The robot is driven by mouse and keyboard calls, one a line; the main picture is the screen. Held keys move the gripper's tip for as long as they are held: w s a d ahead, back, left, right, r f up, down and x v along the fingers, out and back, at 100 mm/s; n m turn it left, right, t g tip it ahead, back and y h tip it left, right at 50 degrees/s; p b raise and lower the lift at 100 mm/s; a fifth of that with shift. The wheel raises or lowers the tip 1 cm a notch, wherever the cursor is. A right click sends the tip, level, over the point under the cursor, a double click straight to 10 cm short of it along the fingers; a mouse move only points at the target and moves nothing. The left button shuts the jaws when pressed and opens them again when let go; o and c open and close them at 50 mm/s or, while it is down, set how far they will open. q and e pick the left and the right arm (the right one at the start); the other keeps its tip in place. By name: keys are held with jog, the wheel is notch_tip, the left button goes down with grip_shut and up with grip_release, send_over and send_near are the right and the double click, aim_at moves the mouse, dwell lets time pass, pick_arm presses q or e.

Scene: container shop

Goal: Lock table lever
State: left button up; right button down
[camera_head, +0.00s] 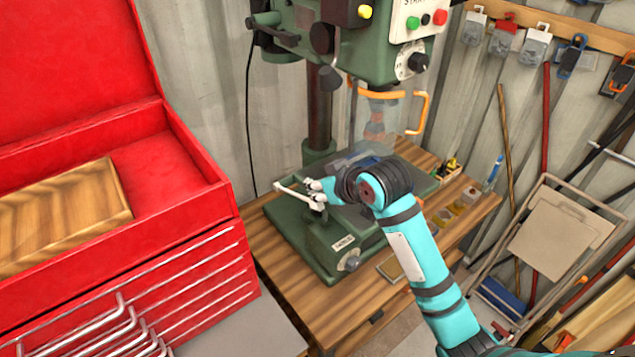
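A green drill press stands on a wooden workbench (290,289). Its green table and base (290,225) are low, under the column. A pale thin lever (293,195) sticks out to the left from the table's clamp area. My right gripper (316,193), at the end of the teal arm coming in from the lower right, is at the lever's right end. Its pale fingertips overlap the lever there. I cannot tell whether they grip it or only lie close. The gripper's wrist hides part of the table behind it. My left gripper is not in view.
A red tool chest (200,250) with an open lid fills the left side. The drill press head (375,45) with buttons and an orange-edged clear guard (390,105) is above the arm. A folded chair (555,235) and poles lean at the right.

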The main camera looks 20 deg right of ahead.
aim_at(324, 208)
jog(key=shift+w+f, duration=0.1)
jog(key=shift+f+b, duration=0.25)
jog(key=shift+b, duration=0.1)
jog(key=f+t+b, duration=0.1)
jog(key=b, duration=0.1)
jog(key=s+f+t+b, duration=0.1)
jog(key=b, duration=0.2)
jog(key=s+f+y+b, duration=0.1)
jog(key=f+b, duration=0.1)
jog(key=shift+s+d+t, duration=0.1)
jog(key=shift+d+t, duration=0.25)
jog(key=shift+t, duration=0.05)
jog(key=shift+s+d+f, duration=0.1)
jog(key=shift+s+f, duration=0.15)
jog(key=shift+s, duration=0.05)
jog(key=shift+w, duration=0.1)
